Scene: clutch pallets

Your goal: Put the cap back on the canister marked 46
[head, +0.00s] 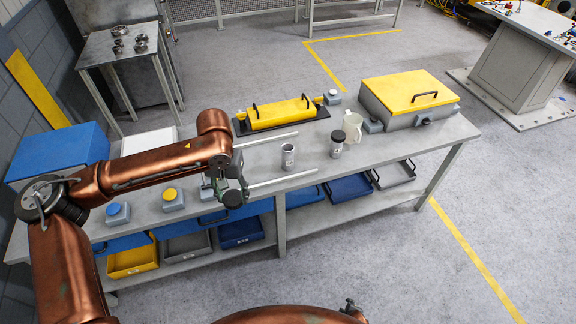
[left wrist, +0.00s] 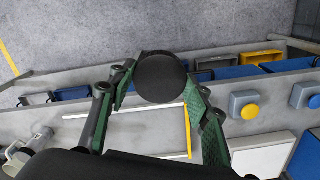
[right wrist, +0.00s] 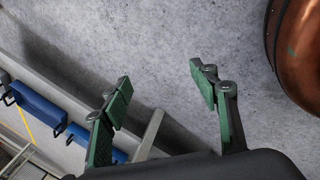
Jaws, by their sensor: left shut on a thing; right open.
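My left gripper (head: 228,186) is shut on a round black cap (left wrist: 161,77), held between its green fingertips above the front part of the workbench. In the head view, a grey open-topped canister (head: 288,157) with a label stands on the bench, right of the left gripper and apart from it. A second canister (head: 337,147) with a black cap on it stands farther right. The numbers on both labels are too small to read. My right gripper (right wrist: 160,82) is open and empty over the bare floor in the right wrist view.
Two pale rails (head: 283,178) lie on the bench near the uncapped canister. A white jug (head: 352,126), a yellow-lidded box (head: 405,91) and a yellow handled cover (head: 280,113) stand behind. Blue and yellow button boxes (head: 172,200) are at left. Bins (head: 241,231) sit below.

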